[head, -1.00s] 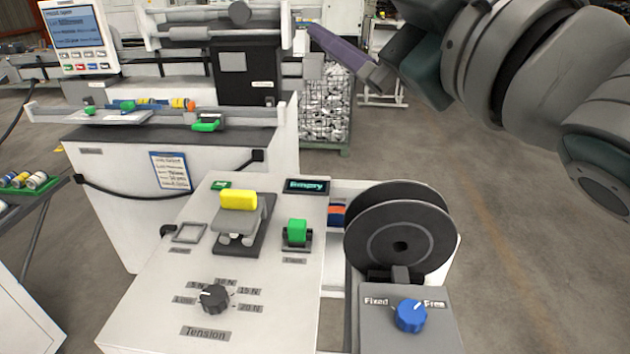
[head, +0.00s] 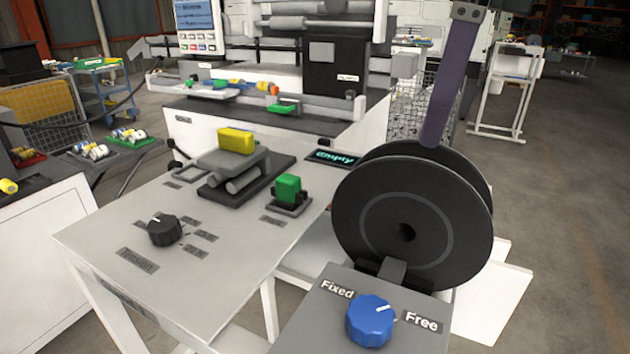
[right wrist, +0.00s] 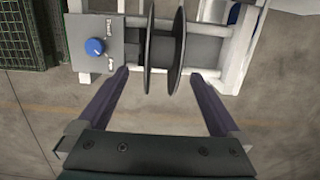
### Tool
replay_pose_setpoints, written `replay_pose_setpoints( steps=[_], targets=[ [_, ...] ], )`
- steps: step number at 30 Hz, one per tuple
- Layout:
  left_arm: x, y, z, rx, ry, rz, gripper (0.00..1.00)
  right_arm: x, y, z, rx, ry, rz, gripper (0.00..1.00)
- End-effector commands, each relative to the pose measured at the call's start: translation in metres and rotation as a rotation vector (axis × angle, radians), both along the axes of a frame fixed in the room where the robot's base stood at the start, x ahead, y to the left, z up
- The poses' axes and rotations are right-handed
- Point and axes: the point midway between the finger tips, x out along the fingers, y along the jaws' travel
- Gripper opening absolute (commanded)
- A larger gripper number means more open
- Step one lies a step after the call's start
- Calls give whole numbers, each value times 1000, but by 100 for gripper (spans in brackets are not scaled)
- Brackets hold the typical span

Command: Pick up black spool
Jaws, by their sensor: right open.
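The black spool (head: 375,225) stands upright on its holder at the right in the head view, with its two round flanges and a dark centre hole. In the right wrist view the spool (right wrist: 149,45) shows edge-on, its flanges apart. My right gripper is open. In the head view one purple finger (head: 440,90) hangs down over the spool's top, overlapping the far flange in the picture; I cannot tell if it touches. In the right wrist view the open gripper (right wrist: 160,76) has a finger on either side of the spool. My left gripper is not in view.
A blue knob (head: 370,320) marked Fixed and Free sits in front of the spool. The white console (head: 215,270) to its left carries a black tension knob (head: 164,230), a green block (head: 287,189) and a yellow block (head: 236,140). Open floor lies to the right.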

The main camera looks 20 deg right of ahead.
Motion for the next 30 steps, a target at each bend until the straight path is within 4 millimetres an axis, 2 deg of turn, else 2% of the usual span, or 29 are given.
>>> replay_pose_setpoints(
  steps=[6,11,17,21,29,30],
  targets=[
    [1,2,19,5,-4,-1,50,2,1,-29,-4,10,-2,100],
    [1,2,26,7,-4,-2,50,4,3,-42,-3,8,0,100],
    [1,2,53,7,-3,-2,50,11,3,-68,-2,12,-1,100],
    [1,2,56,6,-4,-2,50,14,5,-88,-2,6,0,100],
    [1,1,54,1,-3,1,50,14,4,-93,-3,4,2,100],
    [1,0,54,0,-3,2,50,14,4,-93,-3,4,2,96]
  ],
)
